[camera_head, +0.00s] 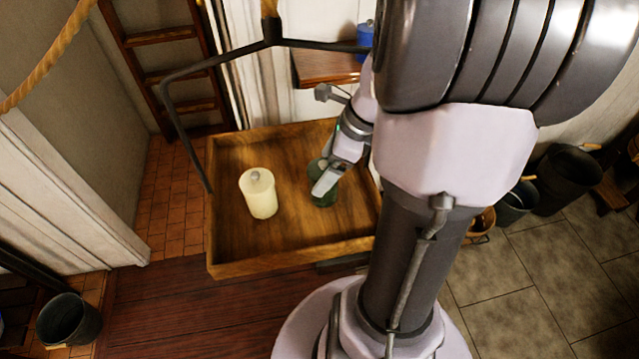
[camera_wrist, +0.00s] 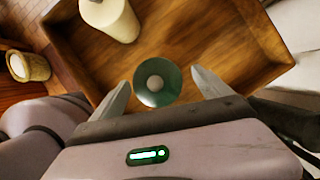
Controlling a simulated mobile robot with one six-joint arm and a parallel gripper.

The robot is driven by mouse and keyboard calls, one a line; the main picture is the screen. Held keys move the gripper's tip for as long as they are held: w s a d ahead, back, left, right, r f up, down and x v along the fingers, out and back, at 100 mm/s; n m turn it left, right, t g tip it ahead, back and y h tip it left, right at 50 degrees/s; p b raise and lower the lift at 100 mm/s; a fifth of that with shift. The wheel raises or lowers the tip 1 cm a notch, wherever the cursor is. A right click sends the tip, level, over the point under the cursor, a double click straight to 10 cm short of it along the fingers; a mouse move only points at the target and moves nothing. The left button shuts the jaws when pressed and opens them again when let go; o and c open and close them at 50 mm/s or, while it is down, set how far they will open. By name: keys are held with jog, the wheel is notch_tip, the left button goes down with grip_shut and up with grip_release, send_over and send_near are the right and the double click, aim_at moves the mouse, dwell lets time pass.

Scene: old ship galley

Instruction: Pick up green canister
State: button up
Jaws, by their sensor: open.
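The green canister (camera_head: 325,196) stands upright in a wooden tray (camera_head: 290,262), right of its middle. In the wrist view the canister (camera_wrist: 152,84) shows from above, its round lid and pale knob between my two fingertips. My gripper (camera_head: 322,180) is open at the canister and partly covers it in the head view. In the wrist view my gripper (camera_wrist: 160,88) has a finger on either side of the canister, with a visible gap at each side. I cannot tell how far down the fingers reach.
A cream canister (camera_head: 259,194) stands left of the green one in the tray. A dark metal frame (camera_head: 230,56) hangs over the tray's left and back. A blue canister (camera_head: 365,36) stands on a wooden shelf behind. Dark buckets (camera_head: 567,178) stand at the right.

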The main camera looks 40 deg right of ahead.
jog(key=b+x, duration=0.2)
jog(key=x, duration=0.1)
jog(key=b+x, duration=0.1)
jog(key=shift+s+a+f, duration=0.1)
jog(key=shift+s+f, duration=0.1)
jog(key=shift+f, duration=0.2)
jog(key=shift+w+a+f, duration=0.1)
jog(key=shift+w+f, duration=0.05)
jog(key=shift+f, duration=0.2)
jog(key=shift+r, duration=0.15)
grip_shut()
